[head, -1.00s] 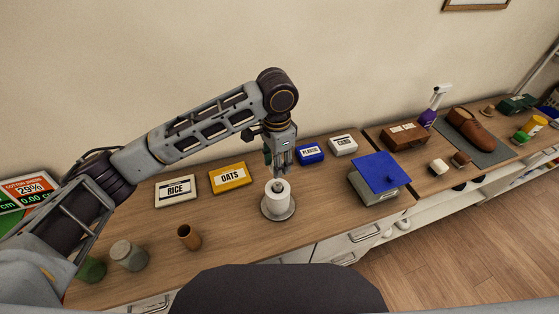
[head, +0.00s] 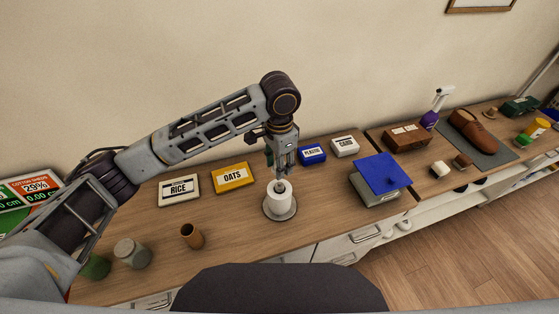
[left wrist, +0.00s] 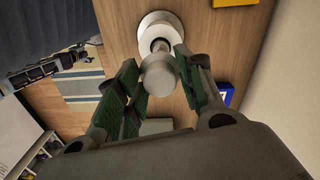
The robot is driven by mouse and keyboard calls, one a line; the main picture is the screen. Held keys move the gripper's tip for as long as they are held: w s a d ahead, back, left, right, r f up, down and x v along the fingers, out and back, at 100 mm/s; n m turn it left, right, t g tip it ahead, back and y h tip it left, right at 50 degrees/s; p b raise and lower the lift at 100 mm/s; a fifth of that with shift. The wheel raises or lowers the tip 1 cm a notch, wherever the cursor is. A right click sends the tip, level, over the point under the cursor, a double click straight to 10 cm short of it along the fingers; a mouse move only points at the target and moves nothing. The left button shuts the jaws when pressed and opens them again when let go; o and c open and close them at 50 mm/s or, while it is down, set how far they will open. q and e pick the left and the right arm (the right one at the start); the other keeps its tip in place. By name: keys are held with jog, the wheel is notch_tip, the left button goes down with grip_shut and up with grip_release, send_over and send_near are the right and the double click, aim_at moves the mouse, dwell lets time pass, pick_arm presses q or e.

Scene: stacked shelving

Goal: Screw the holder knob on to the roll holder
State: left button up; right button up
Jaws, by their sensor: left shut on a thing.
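The roll holder's round grey base (head: 281,215) stands on the wooden counter with a white paper roll (head: 279,203) upright on it. In the left wrist view the roll (left wrist: 150,22) is seen end-on, with the grey post (left wrist: 160,46) in its middle. My left gripper (head: 281,175) points down just above the roll. It is shut on the pale round holder knob (left wrist: 158,76), which sits between its green-padded fingers in the wrist view. The knob lines up closely with the post. I cannot tell whether their threads touch.
Behind stand a rice box (head: 179,190), an oats box (head: 233,177) and a blue plastic box (head: 312,154). The counter in front of the roll is clear.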

pick_arm(q)
jog(key=shift+f, duration=0.9)
jog(key=shift+f+b, duration=0.4)
jog(key=shift+f, duration=1.55)
jog(key=shift+p, duration=0.4)
jog(key=shift+p, duration=0.65)
